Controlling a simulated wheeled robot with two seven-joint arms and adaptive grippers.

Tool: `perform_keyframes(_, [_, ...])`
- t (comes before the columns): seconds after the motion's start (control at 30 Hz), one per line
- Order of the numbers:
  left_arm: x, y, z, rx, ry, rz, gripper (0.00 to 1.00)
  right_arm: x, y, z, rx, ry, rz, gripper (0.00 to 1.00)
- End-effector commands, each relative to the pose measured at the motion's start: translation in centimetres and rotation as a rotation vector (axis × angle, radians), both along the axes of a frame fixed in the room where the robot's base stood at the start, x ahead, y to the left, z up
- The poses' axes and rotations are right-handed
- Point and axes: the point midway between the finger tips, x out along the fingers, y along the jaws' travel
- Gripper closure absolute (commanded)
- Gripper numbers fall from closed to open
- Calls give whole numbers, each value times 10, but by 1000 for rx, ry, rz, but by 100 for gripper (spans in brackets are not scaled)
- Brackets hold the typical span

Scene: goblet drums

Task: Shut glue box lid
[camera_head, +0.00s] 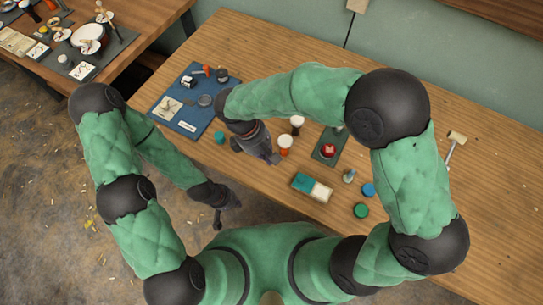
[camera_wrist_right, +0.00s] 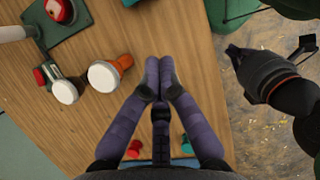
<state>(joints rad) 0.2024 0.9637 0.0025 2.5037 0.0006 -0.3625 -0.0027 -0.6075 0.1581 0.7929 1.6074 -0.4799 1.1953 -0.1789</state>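A small teal and cream box (camera_head: 312,187) lies near the front edge of the table in the head view. It looks most like the glue box; I cannot tell its lid clearly. My left gripper (camera_head: 227,210) hangs off the table's front edge, left of the box. In the right wrist view its fingers (camera_wrist_right: 270,48) are spread and empty.
An orange-based drum (camera_head: 285,143) and a dark-based drum (camera_head: 297,122) stand beside my right gripper. A green mat (camera_head: 321,158) carries a red piece. A blue cap (camera_head: 368,189), green cap (camera_head: 361,210) and grey bottle (camera_head: 348,175) stand right of the box.

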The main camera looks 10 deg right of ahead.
Motion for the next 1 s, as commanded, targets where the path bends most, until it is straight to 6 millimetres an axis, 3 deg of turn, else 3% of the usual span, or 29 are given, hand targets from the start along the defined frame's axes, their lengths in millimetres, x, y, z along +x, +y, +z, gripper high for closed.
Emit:
perform_keyframes(0.4, [0,0,-30,0,0,0,100,-13,-27,-77,0,2,-4,100])
perform_keyframes(0.7, [0,0,-37,0,0,0,100,-25,-55,-72,2,-1,-4,100])
perform_keyframes(1.0, [0,0,-38,0,-1,0,100,-29,-62,-71,1,-1,-3,100])
